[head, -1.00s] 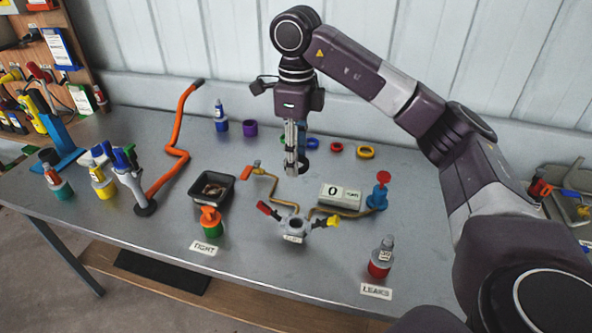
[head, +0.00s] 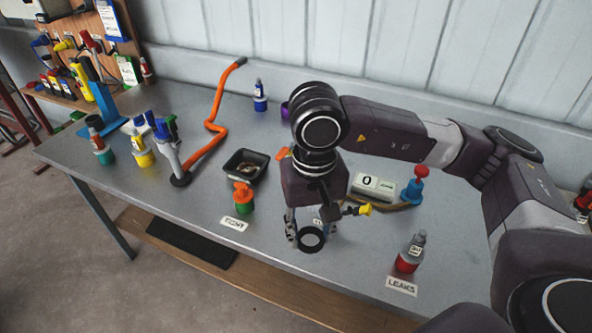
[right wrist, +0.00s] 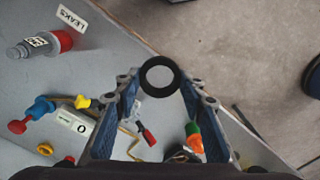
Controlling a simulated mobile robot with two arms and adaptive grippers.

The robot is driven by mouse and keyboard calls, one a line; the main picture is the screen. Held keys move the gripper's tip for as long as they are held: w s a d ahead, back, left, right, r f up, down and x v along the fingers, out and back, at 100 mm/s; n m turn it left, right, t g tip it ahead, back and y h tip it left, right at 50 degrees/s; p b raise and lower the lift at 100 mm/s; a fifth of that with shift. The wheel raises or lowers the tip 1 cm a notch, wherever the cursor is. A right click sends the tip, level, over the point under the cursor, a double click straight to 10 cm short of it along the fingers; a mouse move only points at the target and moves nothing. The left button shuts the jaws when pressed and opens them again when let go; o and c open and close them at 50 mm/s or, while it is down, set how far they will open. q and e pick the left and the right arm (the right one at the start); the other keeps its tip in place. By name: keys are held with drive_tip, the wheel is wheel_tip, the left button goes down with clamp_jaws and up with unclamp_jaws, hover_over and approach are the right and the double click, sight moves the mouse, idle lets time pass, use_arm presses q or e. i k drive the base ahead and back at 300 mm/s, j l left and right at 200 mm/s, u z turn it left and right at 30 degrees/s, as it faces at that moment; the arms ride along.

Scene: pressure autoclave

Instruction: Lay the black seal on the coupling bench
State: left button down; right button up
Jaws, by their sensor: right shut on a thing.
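The black seal (head: 311,250) is a flat ring held between the fingertips of my right gripper (head: 309,234). My right gripper is shut on it, above the front part of the grey bench (head: 270,235). In the right wrist view the seal (right wrist: 143,77) sits between the two fingertips (right wrist: 160,84), its open hole facing the camera. The small coupling with red and yellow handles lies mostly hidden behind my right gripper in the head view; its yellow handle (head: 364,209) shows. In the right wrist view its red handle (right wrist: 148,135) shows below the seal. My left gripper is not in view.
An orange-capped green bottle (head: 243,198) and the TIGHT label (head: 234,224) are left of my right gripper. A red-based bottle (head: 410,252) and the LEAKS label (head: 401,286) are right. A black tray (head: 245,167) and counter box (head: 374,186) stand behind. Bare bench lies in front.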

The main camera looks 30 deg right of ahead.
sight(479, 279)
drive_tip(key=k+l+z, duration=0.1)
drive_tip(key=l+z, duration=1)
drive_tip(key=k+l, duration=0.05)
